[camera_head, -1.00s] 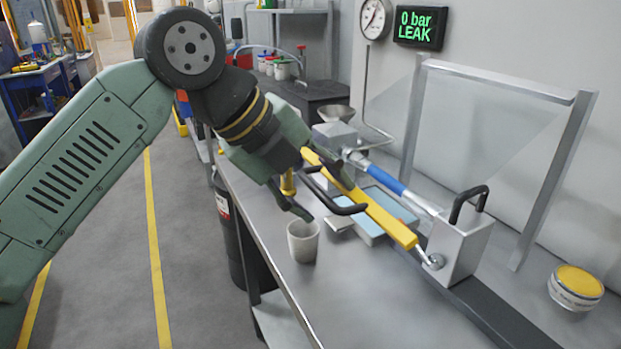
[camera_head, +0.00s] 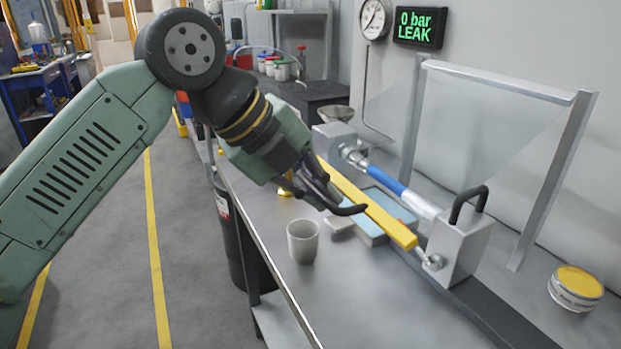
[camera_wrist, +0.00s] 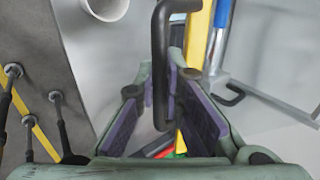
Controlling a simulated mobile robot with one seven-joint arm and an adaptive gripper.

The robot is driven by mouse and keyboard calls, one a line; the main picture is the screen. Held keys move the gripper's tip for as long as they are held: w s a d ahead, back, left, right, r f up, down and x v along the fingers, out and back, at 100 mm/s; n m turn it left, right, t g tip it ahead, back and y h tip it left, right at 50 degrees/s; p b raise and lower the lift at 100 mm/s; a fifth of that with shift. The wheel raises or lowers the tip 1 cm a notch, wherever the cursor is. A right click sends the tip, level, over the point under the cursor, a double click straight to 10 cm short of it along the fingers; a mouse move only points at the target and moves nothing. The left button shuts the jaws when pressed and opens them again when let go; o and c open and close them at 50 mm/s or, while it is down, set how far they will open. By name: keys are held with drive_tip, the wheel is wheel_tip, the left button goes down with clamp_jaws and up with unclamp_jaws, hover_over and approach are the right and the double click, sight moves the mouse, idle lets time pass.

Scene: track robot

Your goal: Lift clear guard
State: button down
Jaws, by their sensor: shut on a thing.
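The clear guard (camera_head: 470,115) is a see-through sheet sloping from a metal frame's top bar down towards a yellow bar (camera_head: 385,217) in front of the blue-and-metal rod. A black handle (camera_head: 350,210) sticks out from the yellow bar. My gripper (camera_head: 322,190) is at the handle's left part, shut on it. In the wrist view, the handle (camera_wrist: 160,60) runs between the purple pads of my gripper (camera_wrist: 174,75), with the yellow bar (camera_wrist: 198,35) just to its right. The exact pad contact is hard to see.
A pale cup (camera_head: 303,241) stands on the bench near its left edge, below my gripper. A blue tray (camera_head: 372,237) lies beneath the yellow bar. A yellow-topped tin (camera_head: 576,287) stands at the right. The display (camera_head: 420,28) reads 0 bar LEAK.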

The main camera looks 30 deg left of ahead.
wheel_tip(320, 180, up, 7)
drive_tip(key=s+a+p, duration=0.1)
drive_tip(key=p, duration=0.3)
drive_tip(key=shift+s+f+p, duration=0.15)
drive_tip(key=shift+s+p, duration=0.2)
wheel_tip(320, 180, up, 7)
drive_tip(key=p, duration=0.5)
drive_tip(key=shift+s+a, duration=0.15)
drive_tip(key=shift+s, duration=0.1)
idle(0.3)
